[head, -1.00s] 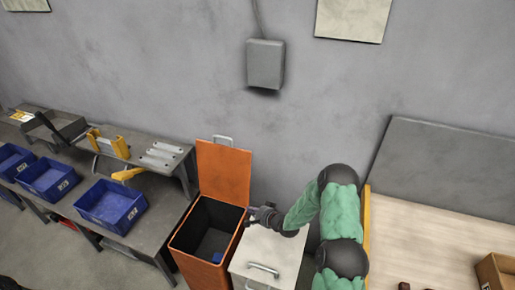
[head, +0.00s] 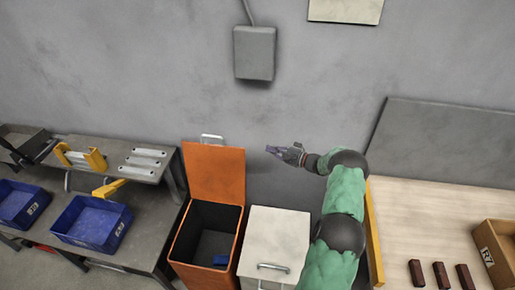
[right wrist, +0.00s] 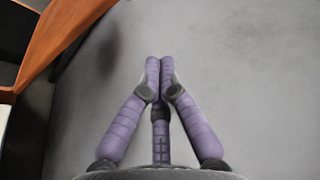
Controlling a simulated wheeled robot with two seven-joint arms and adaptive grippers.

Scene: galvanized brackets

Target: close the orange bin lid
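The orange bin (head: 181,262) stands open on the floor left of centre in the head view. Its orange lid (head: 214,174) stands upright at the back, leaning near the wall, with a metal handle (head: 211,138) on its top edge. A small blue item (head: 221,260) shows inside the bin. My right gripper (head: 270,150) is raised to the right of the lid, apart from it, with its fingers toward the left. In the right wrist view its purple fingers (right wrist: 160,62) meet at the tips with nothing between them; an orange edge (right wrist: 70,38) shows at upper left. My left gripper is not in view.
A white-topped cabinet (head: 277,234) with a handle stands right of the bin. A grey bench (head: 150,210) with blue trays (head: 92,222) is at left. A wooden table (head: 440,225) with dark blocks and a cardboard box (head: 497,252) is at right.

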